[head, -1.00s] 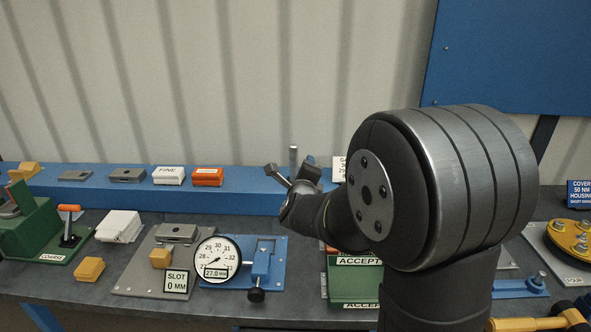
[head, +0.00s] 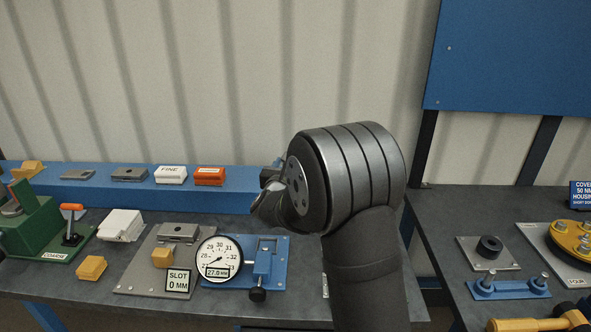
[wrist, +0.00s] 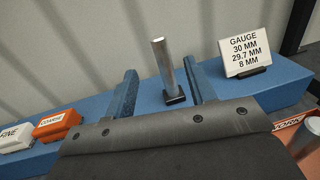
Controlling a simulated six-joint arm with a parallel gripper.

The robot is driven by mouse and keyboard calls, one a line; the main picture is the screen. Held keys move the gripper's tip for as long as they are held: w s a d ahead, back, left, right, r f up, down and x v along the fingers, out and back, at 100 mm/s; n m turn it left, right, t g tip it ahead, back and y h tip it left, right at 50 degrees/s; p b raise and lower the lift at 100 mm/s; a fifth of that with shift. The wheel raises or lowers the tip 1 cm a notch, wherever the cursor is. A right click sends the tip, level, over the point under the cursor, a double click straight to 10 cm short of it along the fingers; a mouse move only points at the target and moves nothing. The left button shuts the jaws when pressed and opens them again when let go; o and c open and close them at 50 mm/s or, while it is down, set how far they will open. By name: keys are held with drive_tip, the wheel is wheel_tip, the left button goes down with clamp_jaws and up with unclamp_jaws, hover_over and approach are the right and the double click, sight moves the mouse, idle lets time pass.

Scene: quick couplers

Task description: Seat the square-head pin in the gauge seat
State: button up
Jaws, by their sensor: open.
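The pin (wrist: 163,68) stands upright on the blue shelf in the wrist view, a bright grey shaft with a dark square piece at its foot. My gripper (wrist: 160,72) is open, with one blue-grey finger on each side of the pin. The pin appears between the fingers or just beyond them; I cannot tell the exact depth, and no grip shows. In the head view my arm hides the pin. A dial gauge (head: 219,258) stands at a blue fixture (head: 272,277) on the bench; I cannot tell whether this holds the gauge seat.
A GAUGE sign (wrist: 245,50) stands right of the pin. An orange block (wrist: 56,125) and a white FINE block (head: 171,174) sit on the shelf (head: 110,194) to the left. A black ring (head: 489,247) on a grey plate lies on the right bench.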

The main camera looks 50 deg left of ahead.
drive_tip(key=shift+x, duration=6.15)
drive_tip(key=shift+s+a+f, duration=0.15)
clamp_jaws()
